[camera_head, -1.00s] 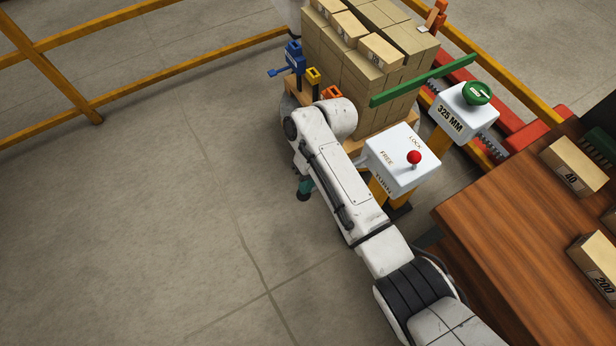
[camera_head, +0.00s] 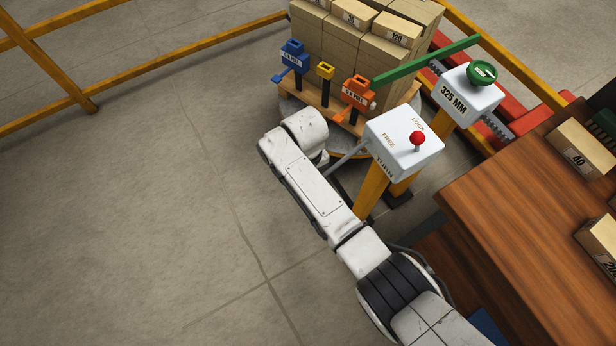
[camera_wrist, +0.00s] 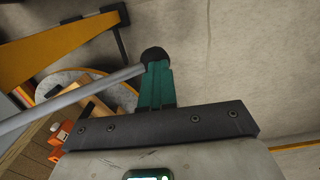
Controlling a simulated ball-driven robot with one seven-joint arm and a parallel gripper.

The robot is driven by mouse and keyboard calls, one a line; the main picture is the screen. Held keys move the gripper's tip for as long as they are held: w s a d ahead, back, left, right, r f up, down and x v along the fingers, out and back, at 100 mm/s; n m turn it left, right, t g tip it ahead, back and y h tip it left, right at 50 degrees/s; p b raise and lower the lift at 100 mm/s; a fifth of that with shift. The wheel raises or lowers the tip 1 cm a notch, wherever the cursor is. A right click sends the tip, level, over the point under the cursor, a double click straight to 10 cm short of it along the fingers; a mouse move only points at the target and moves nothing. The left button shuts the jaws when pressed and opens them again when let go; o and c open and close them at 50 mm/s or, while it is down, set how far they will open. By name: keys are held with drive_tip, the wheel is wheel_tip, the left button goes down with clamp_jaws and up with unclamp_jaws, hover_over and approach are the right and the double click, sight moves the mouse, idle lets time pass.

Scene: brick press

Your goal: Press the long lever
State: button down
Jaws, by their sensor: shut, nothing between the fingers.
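A long grey lever (camera_head: 346,160) sticks out to the left from the side of a white box (camera_head: 385,136) marked LOCK and FREE. In the wrist view the lever (camera_wrist: 70,98) runs from the left edge to beside my gripper (camera_wrist: 154,60). In the head view my arm hides the gripper.
A red knob (camera_head: 417,139) tops the box. A green bar (camera_head: 427,60) and a 325 MM post (camera_head: 466,98) stand behind. Stacked bricks (camera_head: 340,50) sit on a turntable with blue, yellow and orange clamps. A wooden table (camera_head: 530,215) is at right; the left floor is clear.

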drive_tip(key=shift+s+d+f, duration=0.1)
drive_tip(key=shift+s+f, duration=0.15)
drive_tip(key=shift+f, duration=0.25)
drive_tip(key=shift+r+p, duration=0.55)
drive_tip(key=shift+p, duration=0.05)
wheel_tip(320, 180, up, 14)
drive_tip(key=a+p, duration=0.1)
drive_tip(key=p, duration=0.2)
drive_tip(key=shift+w+a, duration=0.25)
drive_tip(key=shift+w, duration=0.15)
drive_tip(key=shift+f, duration=0.1)
drive_tip(key=s+d+f+m+y, duration=0.1)
drive_tip(key=s+d+f+m, duration=0.15)
drive_tip(key=s+d, duration=0.55)
drive_tip(key=s+d+f+m, duration=0.1)
drive_tip(key=s+d+f, duration=0.3)
drive_tip(key=d, duration=0.5)
drive_tip(key=s+d+r+m, duration=0.2)
drive_tip(key=s+d, duration=0.4)
drive_tip(key=s, duration=0.2)
drive_tip(key=s+d+r+m+t, duration=0.1)
drive_tip(key=s+d+r, duration=0.2)
drive_tip(key=s+d, duration=0.4)
drive_tip(key=shift+s+d+m+t+h, duration=0.2)
drive_tip(key=shift+s+m+t+h, duration=0.15)
drive_tip(key=shift+s, duration=0.35)
